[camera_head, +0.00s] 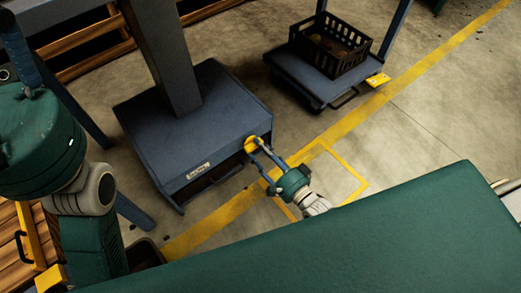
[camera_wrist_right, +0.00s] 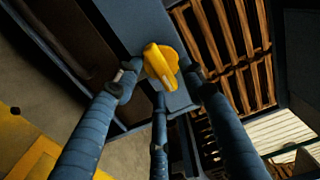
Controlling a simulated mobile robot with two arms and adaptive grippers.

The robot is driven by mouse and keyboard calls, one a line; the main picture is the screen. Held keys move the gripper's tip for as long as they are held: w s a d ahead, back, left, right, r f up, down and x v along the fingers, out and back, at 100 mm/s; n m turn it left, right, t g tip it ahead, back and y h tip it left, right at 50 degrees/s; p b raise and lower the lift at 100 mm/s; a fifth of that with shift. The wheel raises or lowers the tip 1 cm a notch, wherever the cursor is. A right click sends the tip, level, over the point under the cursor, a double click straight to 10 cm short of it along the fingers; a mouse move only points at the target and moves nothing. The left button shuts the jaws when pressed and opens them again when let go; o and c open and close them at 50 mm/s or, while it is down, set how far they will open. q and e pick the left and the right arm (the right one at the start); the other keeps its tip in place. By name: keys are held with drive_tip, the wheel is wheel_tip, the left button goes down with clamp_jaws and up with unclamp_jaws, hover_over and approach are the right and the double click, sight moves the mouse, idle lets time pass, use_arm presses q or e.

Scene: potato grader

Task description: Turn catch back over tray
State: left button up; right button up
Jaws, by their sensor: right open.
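The yellow catch (camera_head: 251,145) sits on the corner of the blue machine base (camera_head: 222,100). In the right wrist view the catch (camera_wrist_right: 160,65) is a round yellow plate with a raised grip, on a blue face. My right gripper (camera_head: 260,155) is open at the catch. Its ribbed fingers stand on either side of the grip; I cannot tell whether they touch it. A dark tray opening (camera_head: 215,180) shows low in the base, beside the catch; its inside is hidden. My left gripper (camera_head: 20,50) is only partly seen at the left edge, and its opening is unclear.
A blue cart (camera_head: 310,76) with a black crate (camera_head: 349,62) stands at the upper right. Wooden slatted crates lie at the upper left and lower left. Yellow lines (camera_head: 345,125) cross the concrete floor.

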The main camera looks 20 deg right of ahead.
drive_tip(key=v, duration=1.2)
